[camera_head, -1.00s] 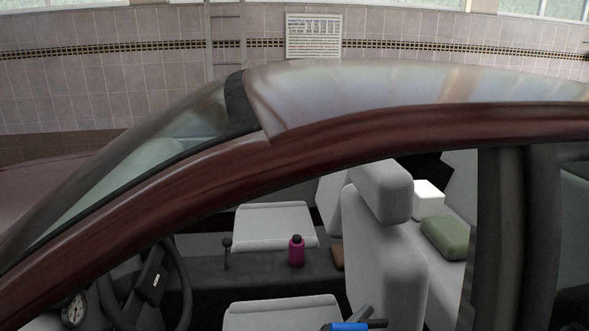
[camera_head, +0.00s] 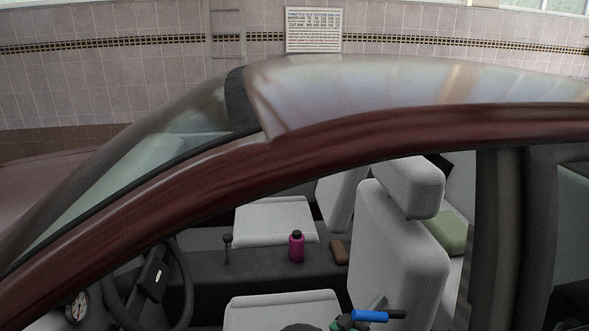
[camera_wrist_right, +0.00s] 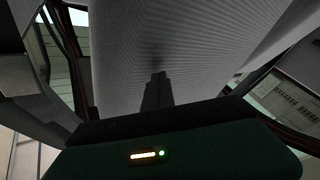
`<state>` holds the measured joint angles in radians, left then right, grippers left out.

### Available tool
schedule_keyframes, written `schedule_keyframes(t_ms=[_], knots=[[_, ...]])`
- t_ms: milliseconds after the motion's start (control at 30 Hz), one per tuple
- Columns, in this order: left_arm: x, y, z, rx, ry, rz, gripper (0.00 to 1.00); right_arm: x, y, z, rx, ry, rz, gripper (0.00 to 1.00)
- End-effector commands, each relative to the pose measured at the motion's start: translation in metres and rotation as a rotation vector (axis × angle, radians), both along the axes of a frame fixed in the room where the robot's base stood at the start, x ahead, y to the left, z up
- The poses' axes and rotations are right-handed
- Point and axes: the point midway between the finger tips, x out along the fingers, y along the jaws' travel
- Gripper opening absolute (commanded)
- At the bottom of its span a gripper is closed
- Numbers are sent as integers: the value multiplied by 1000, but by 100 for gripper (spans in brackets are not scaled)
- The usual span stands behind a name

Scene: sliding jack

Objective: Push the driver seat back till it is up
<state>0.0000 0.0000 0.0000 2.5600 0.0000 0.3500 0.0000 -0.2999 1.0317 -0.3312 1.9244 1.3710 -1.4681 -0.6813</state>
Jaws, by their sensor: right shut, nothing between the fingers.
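The driver seat back (camera_head: 398,250) is light grey with a headrest (camera_head: 408,185) on top. It leans to the right, toward the rear of the car. The driver seat cushion (camera_head: 282,312) is in front of it at the bottom. My right gripper (camera_head: 378,302) is low at the front face of the seat back, beside a blue part of my arm. In the right wrist view the shut, empty fingers (camera_wrist_right: 157,90) point at the ribbed seat back (camera_wrist_right: 190,50) and appear to touch it or nearly so. My left gripper is not in view.
The car's red roof frame (camera_head: 250,165) crosses above the opening, and a dark pillar (camera_head: 497,240) stands right of the seat. The steering wheel (camera_head: 180,285) is at left. A pink bottle (camera_head: 297,247) and brown item (camera_head: 339,251) are on the console. A green cushion (camera_head: 450,236) lies behind.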

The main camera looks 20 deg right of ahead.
Motion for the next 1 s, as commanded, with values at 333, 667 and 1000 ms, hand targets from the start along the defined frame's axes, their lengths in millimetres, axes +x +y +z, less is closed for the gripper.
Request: schedule_keyframes(t_ms=[333,667,1000], knots=[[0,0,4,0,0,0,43,-5,-19,3,-2,0,-4,0],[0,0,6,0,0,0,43,-10,-38,4,-2,0,-4,0],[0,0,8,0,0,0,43,-15,-58,6,-2,0,-4,0]])
